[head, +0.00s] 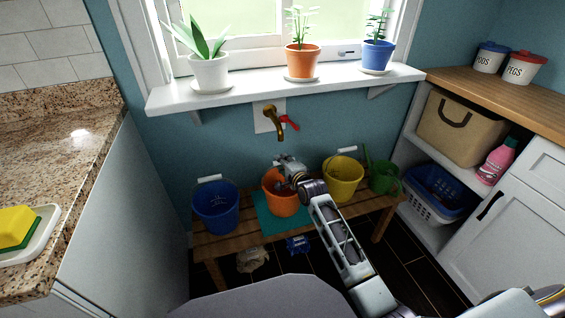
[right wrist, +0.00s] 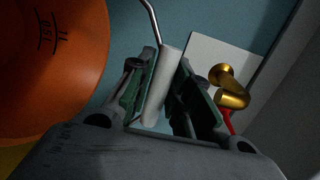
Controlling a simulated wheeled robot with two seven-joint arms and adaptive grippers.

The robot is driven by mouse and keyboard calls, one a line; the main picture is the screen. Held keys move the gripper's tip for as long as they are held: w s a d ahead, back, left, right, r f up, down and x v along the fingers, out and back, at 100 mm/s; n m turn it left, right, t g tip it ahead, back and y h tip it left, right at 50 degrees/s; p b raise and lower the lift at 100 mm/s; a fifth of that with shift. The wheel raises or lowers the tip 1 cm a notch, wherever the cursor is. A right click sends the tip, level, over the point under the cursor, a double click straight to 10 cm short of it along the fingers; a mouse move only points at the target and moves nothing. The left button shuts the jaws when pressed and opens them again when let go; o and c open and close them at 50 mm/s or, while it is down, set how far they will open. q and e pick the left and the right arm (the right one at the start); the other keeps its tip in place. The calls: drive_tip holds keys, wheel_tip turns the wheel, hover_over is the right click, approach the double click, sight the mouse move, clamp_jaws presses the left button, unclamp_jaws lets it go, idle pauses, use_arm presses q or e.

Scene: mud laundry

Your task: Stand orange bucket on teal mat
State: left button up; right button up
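The orange bucket (head: 283,205) is upright over the teal mat (head: 264,222) on the wooden bench, and looks to stand on it; its underside contact is hard to see. My right gripper (head: 284,165) is at the top of the bucket and partly covers its rim. In the right wrist view the orange bucket (right wrist: 45,70) is at the left. The white handle grip (right wrist: 161,88) lies between the fingers of my right gripper (right wrist: 163,90), with narrow gaps seeming to show beside it. My left gripper is not in view.
On the bench (head: 238,241), a blue bucket (head: 216,208) stands left of the mat; a yellow bucket (head: 343,180) and a green watering can (head: 384,178) stand right. A brass tap (head: 274,118) with a red lever is on the wall above. A sill with potted plants is higher up.

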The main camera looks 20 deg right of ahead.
drive_tip(key=shift+o, duration=1.2)
drive_tip(key=shift+r, duration=0.1)
